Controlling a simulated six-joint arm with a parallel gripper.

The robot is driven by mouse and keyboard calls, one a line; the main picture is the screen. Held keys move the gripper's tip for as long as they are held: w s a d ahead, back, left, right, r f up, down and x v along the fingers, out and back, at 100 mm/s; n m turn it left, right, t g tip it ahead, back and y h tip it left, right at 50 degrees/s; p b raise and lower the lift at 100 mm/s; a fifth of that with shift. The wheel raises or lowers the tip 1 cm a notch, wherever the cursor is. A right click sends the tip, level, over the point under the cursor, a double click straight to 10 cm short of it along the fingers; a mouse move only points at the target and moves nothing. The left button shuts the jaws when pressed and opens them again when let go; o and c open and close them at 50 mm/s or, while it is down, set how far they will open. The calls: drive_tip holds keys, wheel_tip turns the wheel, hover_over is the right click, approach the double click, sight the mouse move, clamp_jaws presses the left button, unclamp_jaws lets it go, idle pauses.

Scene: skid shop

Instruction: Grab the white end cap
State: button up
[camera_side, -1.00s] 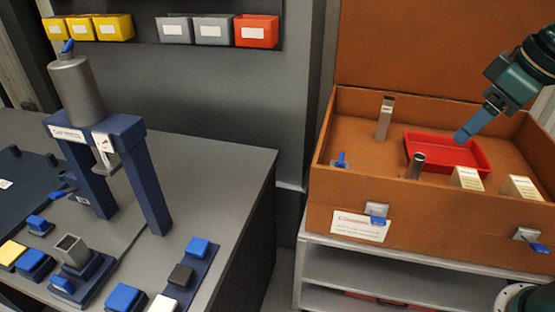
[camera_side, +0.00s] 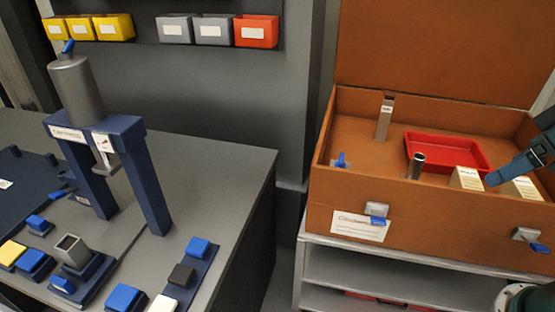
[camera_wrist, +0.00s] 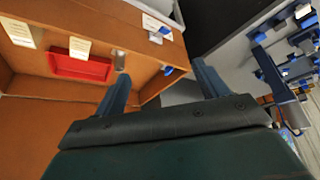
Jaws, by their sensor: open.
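A white cap (camera_side: 163,303) sits at the bottom edge of the side view, on the near end of the workbench, partly cut off by the frame. It is beside a blue cap (camera_side: 123,297) and a black cap (camera_side: 181,274). My gripper (camera_side: 491,179) is far to the right of it, over the front of the brown case (camera_side: 343,216). In the wrist view my gripper (camera_wrist: 160,72) has its fingers apart with nothing between them.
The case holds a red tray (camera_side: 475,150), a metal tube (camera_side: 418,166), a tall metal piece (camera_side: 384,118) and cream blocks (camera_side: 466,179), close to my gripper. A blue press (camera_side: 155,190) stands on the bench (camera_side: 225,165). A gap separates bench and case.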

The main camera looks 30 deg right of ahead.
idle(0.3)
drive_tip(key=shift+c, duration=0.8)
drive_tip(key=w+a+n+g+y, duration=0.15)
drive_tip(key=w+a+n, duration=0.35)
drive_tip(key=w+a, duration=1.55)
drive_tip(key=a+f+n, duration=0.1)
drive_tip(key=a+f, duration=0.4)
drive_tip(key=a, duration=0.4)
drive_tip(key=a+f+n+y, duration=0.1)
drive_tip(key=a+f, duration=0.5)
drive_tip(key=a, duration=0.4)
drive_tip(key=s+a+f+n, duration=0.1)
drive_tip(key=a+f, duration=0.4)
drive_tip(key=a, duration=0.5)
drive_tip(key=shift+f+n+g+y, duration=0.35)
drive_tip(key=shift+n+g, duration=0.1)
drive_tip(key=shift+n, duration=0.05)
